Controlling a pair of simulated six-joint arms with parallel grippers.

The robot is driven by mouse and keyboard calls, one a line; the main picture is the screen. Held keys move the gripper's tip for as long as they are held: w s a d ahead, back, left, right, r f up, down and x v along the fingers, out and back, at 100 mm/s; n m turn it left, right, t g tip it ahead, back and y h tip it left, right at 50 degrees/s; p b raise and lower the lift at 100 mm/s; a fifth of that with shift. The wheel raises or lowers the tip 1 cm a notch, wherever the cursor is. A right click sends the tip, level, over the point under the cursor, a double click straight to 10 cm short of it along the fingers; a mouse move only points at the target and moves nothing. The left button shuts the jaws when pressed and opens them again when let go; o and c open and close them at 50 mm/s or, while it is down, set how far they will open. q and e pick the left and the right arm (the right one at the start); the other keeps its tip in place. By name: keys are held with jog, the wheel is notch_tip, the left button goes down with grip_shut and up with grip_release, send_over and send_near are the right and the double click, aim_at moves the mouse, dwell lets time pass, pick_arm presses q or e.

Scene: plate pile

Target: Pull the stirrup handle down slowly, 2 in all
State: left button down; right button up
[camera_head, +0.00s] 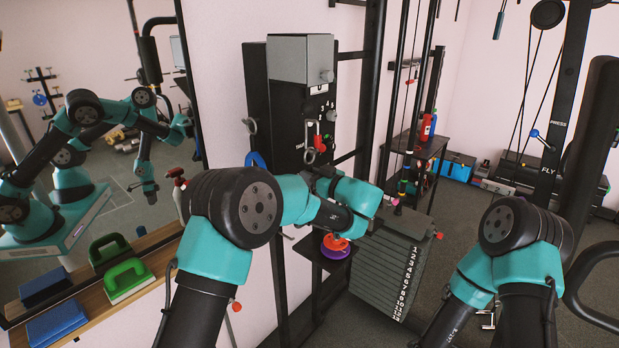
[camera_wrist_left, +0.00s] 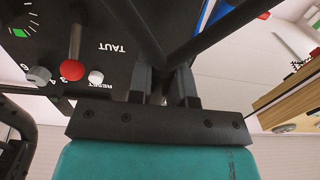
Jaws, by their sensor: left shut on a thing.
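My left gripper (camera_head: 318,177) is beside the black panel of the cable machine (camera_head: 290,110), partly hidden by my own wrist. In the left wrist view, its fingers (camera_wrist_left: 161,88) are closed on dark, slanting bars that look like the stirrup handle (camera_wrist_left: 195,28). The handle's full shape and the exact grip point are hidden. The panel (camera_wrist_left: 50,45) in that view bears the words TAUT and RESET, and a red-knobbed lever (camera_wrist_left: 74,55) is to the left of the fingers. My right arm is at the lower right, but its gripper does not show.
A numbered weight stack (camera_head: 385,275) stands below my left wrist. A small stand holds an orange and purple piece (camera_head: 337,250). A wooden shelf (camera_head: 160,262) with green and blue blocks runs along the mirror (camera_head: 90,60). Black uprights (camera_head: 372,90) rise close to my left arm.

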pick_arm(q)
jog(key=shift+r, duration=1.15)
jog(key=shift+r, duration=0.25)
jog(key=shift+f, duration=1.3)
